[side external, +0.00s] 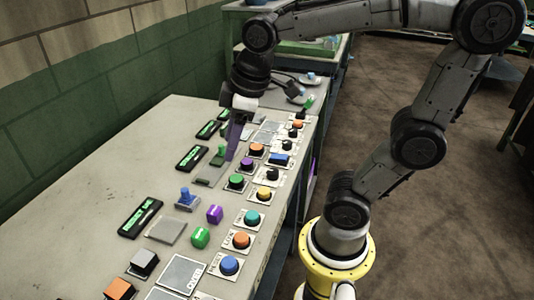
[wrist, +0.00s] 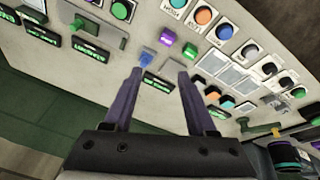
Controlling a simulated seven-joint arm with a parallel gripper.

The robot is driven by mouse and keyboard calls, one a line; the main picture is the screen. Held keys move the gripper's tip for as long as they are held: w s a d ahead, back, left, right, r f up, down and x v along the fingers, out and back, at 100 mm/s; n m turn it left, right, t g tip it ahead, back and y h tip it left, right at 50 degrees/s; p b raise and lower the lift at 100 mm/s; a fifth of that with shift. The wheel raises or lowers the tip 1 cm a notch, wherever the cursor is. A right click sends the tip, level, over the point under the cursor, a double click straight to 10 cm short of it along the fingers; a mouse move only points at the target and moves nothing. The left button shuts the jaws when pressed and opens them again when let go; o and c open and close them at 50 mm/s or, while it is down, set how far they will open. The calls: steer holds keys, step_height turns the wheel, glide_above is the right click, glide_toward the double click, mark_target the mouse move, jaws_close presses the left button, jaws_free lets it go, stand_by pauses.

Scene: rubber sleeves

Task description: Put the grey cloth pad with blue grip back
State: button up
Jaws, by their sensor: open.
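The grey pad with the blue grip (side external: 183,206) lies on the light work surface, left of the purple button block. In the wrist view its blue grip (wrist: 146,58) shows close to the left fingertip. A bare flat grey plate (side external: 167,230) lies just in front of the pad. My gripper (side external: 231,150) points down with purple fingers, beyond the pad and to its right, near the green-grip pad. In the wrist view my gripper (wrist: 159,72) has its fingers spread, with nothing held between them.
A pad with a green grip (side external: 218,156) lies farther back. Black label displays (side external: 141,217) with green lettering line the left side. Loose purple (side external: 214,213) and green (side external: 200,236) blocks stand close by. Rows of coloured buttons (side external: 242,240) fill the right edge. The left surface is clear.

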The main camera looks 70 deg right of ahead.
steer(key=s+f+m+t, duration=0.2)
steer(key=s+m, duration=0.2)
steer(key=s, duration=0.4)
steer(key=shift+a+m, duration=0.15)
steer(key=shift+m, duration=0.25)
steer(key=shift+r, duration=0.1)
stand_by(1.0)
